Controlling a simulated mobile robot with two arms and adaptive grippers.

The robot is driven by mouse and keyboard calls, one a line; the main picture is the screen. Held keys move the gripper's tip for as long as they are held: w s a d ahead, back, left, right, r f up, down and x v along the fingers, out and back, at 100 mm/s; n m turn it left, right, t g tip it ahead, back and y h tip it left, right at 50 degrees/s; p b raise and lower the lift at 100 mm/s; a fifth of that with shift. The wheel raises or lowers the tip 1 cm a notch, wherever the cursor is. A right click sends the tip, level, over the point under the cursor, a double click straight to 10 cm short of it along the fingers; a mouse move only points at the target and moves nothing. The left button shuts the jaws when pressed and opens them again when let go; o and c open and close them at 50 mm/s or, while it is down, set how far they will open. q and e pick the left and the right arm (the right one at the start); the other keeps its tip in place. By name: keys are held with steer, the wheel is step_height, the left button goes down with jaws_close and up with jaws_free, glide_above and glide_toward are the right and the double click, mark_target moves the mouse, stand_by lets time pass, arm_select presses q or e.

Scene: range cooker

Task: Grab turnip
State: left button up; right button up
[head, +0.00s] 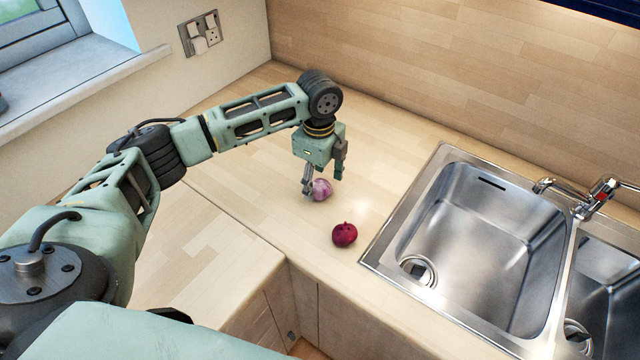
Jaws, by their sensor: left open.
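A round purple-and-white turnip (322,190) sits on the wooden counter, left of the sink. My left gripper (322,184) points down over it and is open. One finger is close to the turnip's left side, and the other is above and to its right. I cannot tell whether either finger touches it. My right gripper does not show.
A dark red beet-like vegetable (344,235) lies on the wooden counter (262,190), nearer the front than the turnip. A steel double sink (480,235) with a tap (597,197) is at right. The counter's front edge and cabinets (330,310) are below.

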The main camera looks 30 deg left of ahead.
arm_select(q)
step_height(320, 180, down, 2)
steer(key=shift+w+a, duration=0.1)
steer(key=shift+w, duration=0.05)
steer(key=shift+r, duration=0.1)
steer(key=shift+c, duration=1.4)
steer(key=c, duration=1)
